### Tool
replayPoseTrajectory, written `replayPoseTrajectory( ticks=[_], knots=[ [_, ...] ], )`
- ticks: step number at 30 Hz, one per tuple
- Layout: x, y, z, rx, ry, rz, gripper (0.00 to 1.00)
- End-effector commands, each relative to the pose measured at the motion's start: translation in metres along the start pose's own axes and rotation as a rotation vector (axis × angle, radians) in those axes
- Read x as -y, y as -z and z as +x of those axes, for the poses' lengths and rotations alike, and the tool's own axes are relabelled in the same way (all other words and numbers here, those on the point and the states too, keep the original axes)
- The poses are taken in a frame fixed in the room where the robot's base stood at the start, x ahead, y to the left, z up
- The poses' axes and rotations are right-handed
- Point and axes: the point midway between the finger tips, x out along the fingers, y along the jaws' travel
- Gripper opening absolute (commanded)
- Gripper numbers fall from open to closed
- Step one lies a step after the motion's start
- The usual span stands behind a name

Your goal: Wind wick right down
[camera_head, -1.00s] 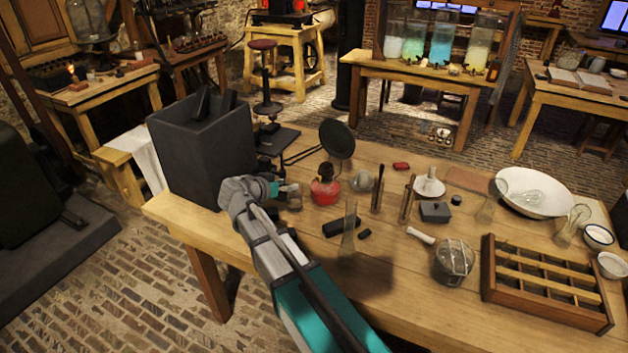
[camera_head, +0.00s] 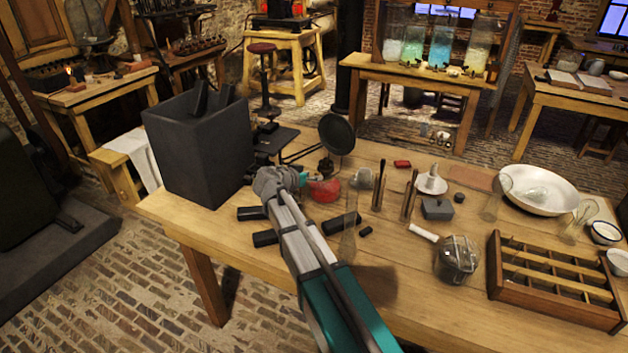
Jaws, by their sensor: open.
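The red spirit lamp (camera_head: 326,191) stands on the wooden table, with its burner (camera_head: 326,167) on top. The wick and its winder are too small to make out. My gripper (camera_head: 304,179) is at the lamp's left side, close to the burner and overlapping the lamp's left edge in the head view. It is open with nothing seen in it. Its fingers are small and partly hidden, so I cannot tell whether they touch the lamp.
A tall grey box (camera_head: 200,150) stands left of my arm. A round black disc (camera_head: 337,133) is behind the lamp. A dark block (camera_head: 341,222) and a glass chimney (camera_head: 348,245) are in front. A compartment tray (camera_head: 500,285) sits far right.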

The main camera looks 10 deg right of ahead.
Motion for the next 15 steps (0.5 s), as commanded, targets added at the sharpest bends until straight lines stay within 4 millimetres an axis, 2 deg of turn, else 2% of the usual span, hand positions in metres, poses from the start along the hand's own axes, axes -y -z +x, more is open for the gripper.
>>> replayPoseTrajectory(
  ticks=[5,15],
  knots=[
    [-0.0001,-0.0004,0.0108,0.0,-0.001,0.0,0.65],
    [0.0,0.0001,0.0116,0.0,0.0,0.0,0.65]
  ],
)
